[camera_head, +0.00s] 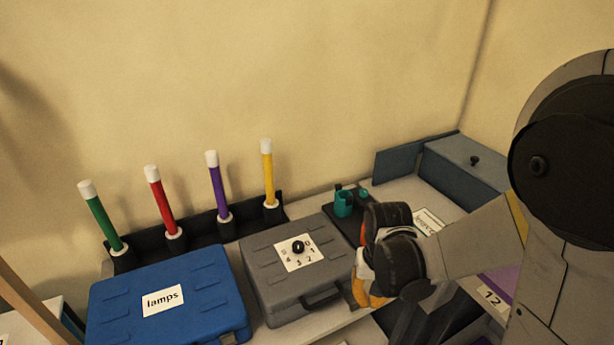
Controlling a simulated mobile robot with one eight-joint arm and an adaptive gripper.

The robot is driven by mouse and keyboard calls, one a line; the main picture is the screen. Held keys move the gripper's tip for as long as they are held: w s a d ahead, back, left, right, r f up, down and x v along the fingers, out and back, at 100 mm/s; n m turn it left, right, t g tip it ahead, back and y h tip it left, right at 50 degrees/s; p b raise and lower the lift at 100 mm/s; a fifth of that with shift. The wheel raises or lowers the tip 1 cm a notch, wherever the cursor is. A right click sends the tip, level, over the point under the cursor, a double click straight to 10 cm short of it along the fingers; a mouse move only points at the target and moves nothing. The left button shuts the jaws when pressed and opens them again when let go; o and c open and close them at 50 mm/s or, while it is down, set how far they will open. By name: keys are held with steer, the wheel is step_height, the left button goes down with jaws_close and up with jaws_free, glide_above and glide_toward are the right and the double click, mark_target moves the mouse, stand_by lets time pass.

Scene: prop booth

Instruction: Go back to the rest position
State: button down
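My gripper (368,262) hangs at the right of the middle, just right of the grey case (270,255) in the picture. It is dark with pale and orange parts, and my arm reaches it from the right. Its fingers are seen from an angle that hides the gap between them, so I cannot tell whether it is open or shut. No held object shows. It covers part of the table and the area near the black tray.
A blue case (205,300) labelled "lamps" lies left. Behind stand green (104,220), red (162,205), purple (217,190) and yellow (268,175) tubes in a black rack (200,232). Teal items (343,205) and a blue-grey box (465,170) are at the back right.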

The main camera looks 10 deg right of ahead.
steer(key=s+a+r+n+t, duration=0.1)
steer(key=s+r+t, duration=0.2)
steer(key=r, duration=0.5)
steer(key=s+a+r+n+t, duration=0.1)
steer(key=s+r+t, duration=0.2)
steer(key=r, duration=0.6)
steer(key=shift+t+b, duration=0.4)
steer(key=shift+t, duration=0.2)
steer(key=shift+a, duration=0.1)
